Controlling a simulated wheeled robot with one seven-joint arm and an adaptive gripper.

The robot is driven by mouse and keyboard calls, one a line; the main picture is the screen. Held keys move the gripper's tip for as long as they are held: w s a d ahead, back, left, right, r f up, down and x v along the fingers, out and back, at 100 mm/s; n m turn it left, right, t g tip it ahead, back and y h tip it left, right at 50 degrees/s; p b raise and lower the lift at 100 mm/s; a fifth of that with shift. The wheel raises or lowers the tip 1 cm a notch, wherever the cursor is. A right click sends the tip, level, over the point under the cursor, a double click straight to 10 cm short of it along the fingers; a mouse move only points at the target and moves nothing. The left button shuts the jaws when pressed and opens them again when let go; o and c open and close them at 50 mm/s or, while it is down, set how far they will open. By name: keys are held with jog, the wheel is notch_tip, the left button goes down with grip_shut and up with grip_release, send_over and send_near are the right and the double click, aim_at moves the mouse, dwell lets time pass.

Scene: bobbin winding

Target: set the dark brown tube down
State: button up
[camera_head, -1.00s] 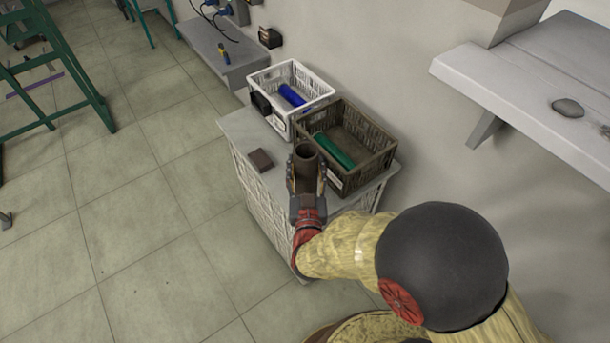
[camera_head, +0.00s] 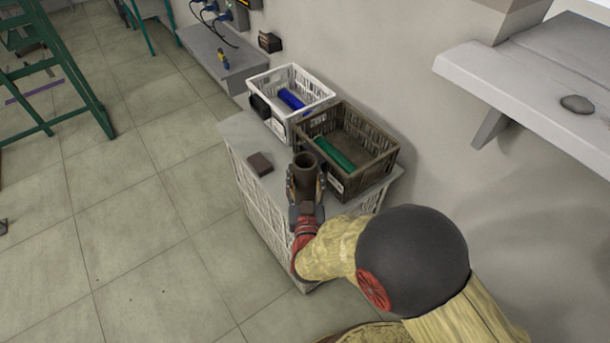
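The dark brown tube (camera_head: 305,170) stands upright between the fingers of my gripper (camera_head: 305,186). The fingers lie against both sides of the tube, and its open top faces up. It is over the front part of the grey cabinet top (camera_head: 246,132), left of the brown crate. The tube's lower end is partly hidden by my gripper, so I cannot tell whether it touches the top.
A brown crate (camera_head: 375,165) holds a green tube (camera_head: 334,154). Behind it, a white crate (camera_head: 318,101) holds a blue tube (camera_head: 290,98). A small dark brown block (camera_head: 260,164) lies left of my gripper. A grey shelf (camera_head: 530,85) juts out at right.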

jog(key=o, duration=1.6)
jog(key=shift+c, duration=0.2)
jog(key=shift+r+p, duration=0.2)
jog(key=shift+p, duration=0.1)
jog(key=s+p, duration=0.2)
jog(key=s, duration=1)
jog(key=shift+p, duration=0.3)
